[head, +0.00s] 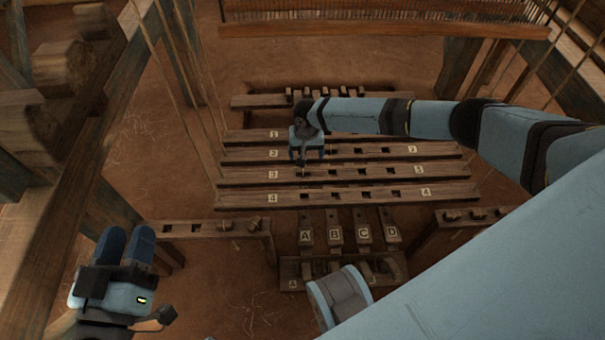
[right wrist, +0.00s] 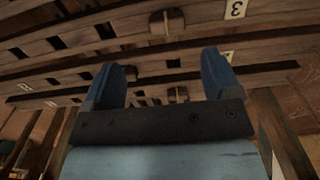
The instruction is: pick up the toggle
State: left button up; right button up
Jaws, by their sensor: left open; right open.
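A small wooden toggle (right wrist: 167,22) stands out from a slotted bar in the right wrist view, ahead of the gap between my right fingers. Another small block like it (right wrist: 178,94) shows lower, between the fingers and partly above the gripper body. My right gripper (head: 307,156) is open over the numbered bars in the head view, close to the bar marked 3; its blue fingers also show in the right wrist view (right wrist: 165,65). They hold nothing and look apart from the toggle. My left gripper (head: 126,238) is at the lower left, empty and away from the bars.
Slotted wooden bars (head: 390,193) numbered 1 to 4 span the middle. Lettered treadles (head: 334,230) lie in front. Pegged side rails stand at left (head: 200,229) and right (head: 462,214). A frame beam (head: 55,215) stands near my left gripper. Cords hang at both sides.

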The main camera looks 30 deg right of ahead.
jog(key=b, duration=0.1)
send_over(304, 170)
jog(key=f, duration=0.4)
jog(key=shift+d, duration=0.25)
jog(key=shift+w+a+f+b, duration=0.1)
jog(key=shift+a+f+b, duration=0.1)
jog(key=shift+f+b, duration=1.05)
notch_tip(304, 170, down, 2)
jog(key=shift+w+a+f+b, duration=0.1)
jog(key=shift+b, duration=0.5)
jog(key=shift+f, duration=0.2)
pick_arm(q)
jog(key=shift+m+g, duration=0.7)
jog(key=shift+m, duration=0.2)
jog(key=f, duration=0.2)
jog(key=w+f, duration=0.1)
jog(key=f, duration=0.2)
jog(key=shift+a, duration=0.15)
pick_arm(e)
jog(key=c, duration=1)
